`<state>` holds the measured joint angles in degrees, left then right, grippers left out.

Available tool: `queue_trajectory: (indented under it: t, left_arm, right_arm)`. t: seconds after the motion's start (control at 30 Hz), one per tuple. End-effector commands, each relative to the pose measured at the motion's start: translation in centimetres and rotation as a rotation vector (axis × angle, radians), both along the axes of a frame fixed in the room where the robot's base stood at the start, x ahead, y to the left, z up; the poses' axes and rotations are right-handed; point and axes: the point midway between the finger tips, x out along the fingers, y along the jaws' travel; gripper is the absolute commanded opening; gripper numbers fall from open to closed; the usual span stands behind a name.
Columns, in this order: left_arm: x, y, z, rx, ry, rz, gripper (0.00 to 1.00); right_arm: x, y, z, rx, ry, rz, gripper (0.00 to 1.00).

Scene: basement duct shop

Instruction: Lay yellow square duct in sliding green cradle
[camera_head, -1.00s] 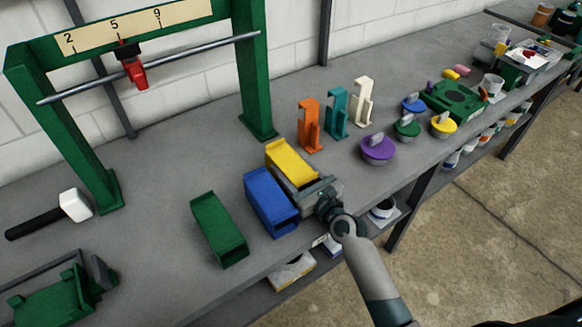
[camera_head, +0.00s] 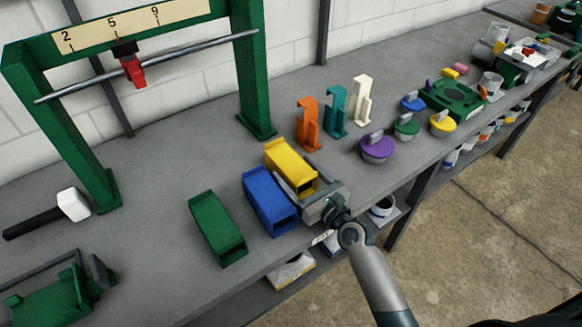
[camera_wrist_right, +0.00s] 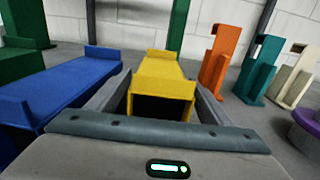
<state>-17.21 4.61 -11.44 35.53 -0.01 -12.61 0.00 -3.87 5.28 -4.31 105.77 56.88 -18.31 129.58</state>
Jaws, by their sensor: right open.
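The yellow square duct (camera_head: 290,160) lies on the bench beside the blue duct, its open end facing the bench's front edge. It also shows in the right wrist view (camera_wrist_right: 163,75). My right gripper (camera_head: 298,184) is open, with one finger along each side of the duct's near end; in the right wrist view (camera_wrist_right: 160,90) I cannot tell whether the fingers touch it. A green cradle-like piece with a dark rail (camera_head: 50,300) is at the lower left, partly cut off. I cannot tell for certain that it is the sliding cradle. My left gripper is out of view.
A blue duct (camera_head: 268,198) and a green duct (camera_head: 216,228) lie left of the yellow one. Orange (camera_head: 308,128), teal (camera_head: 337,112) and white (camera_head: 363,102) uprights stand behind it. A green frame (camera_head: 256,80) with a rod and a mallet (camera_head: 70,205) are left.

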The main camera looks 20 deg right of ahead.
Motion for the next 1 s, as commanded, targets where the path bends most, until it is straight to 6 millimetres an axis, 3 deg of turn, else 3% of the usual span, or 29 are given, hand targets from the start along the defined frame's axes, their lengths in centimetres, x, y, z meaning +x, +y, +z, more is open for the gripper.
queue_trajectory:
  t: [0.3, 0.5, 1.0]
  left_arm:
    - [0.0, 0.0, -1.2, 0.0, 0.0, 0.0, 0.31]
    - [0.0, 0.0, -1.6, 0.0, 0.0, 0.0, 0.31]
    - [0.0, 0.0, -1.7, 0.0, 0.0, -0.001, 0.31]
  right_arm:
    - [-5.5, -2.0, -0.2, 0.0, 0.001, 0.0, 0.73]
    - [-7.7, -2.9, -0.1, 0.0, 0.0, -0.001, 0.73]
    - [-8.5, -3.1, 0.0, 0.0, -0.001, 0.0, 0.73]
